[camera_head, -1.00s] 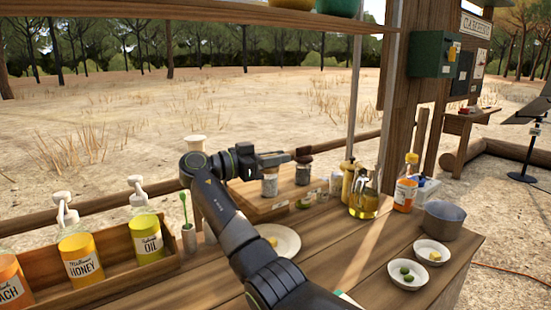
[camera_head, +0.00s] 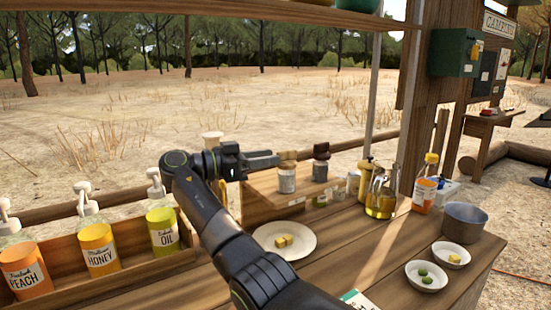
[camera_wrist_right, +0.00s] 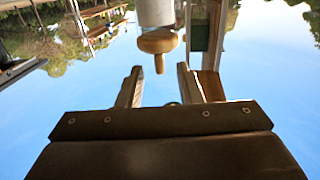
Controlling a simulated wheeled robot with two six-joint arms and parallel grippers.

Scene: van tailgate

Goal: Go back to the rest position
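My right arm comes in from the bottom of the head view and bends at the wrist. A pale jar with a round wooden knob (camera_wrist_right: 158,42) shows beyond the fingertips there; nothing is seen held. My left gripper is not in either view.
A wooden rack holds pump bottles, including honey (camera_head: 98,250) and oil (camera_head: 162,231). A plate with yellow cubes (camera_head: 284,241) lies beside my arm. Two small bowls (camera_head: 427,276), a grey pot (camera_head: 465,222) and tall bottles (camera_head: 425,185) stand at right. A wooden shelf crosses above.

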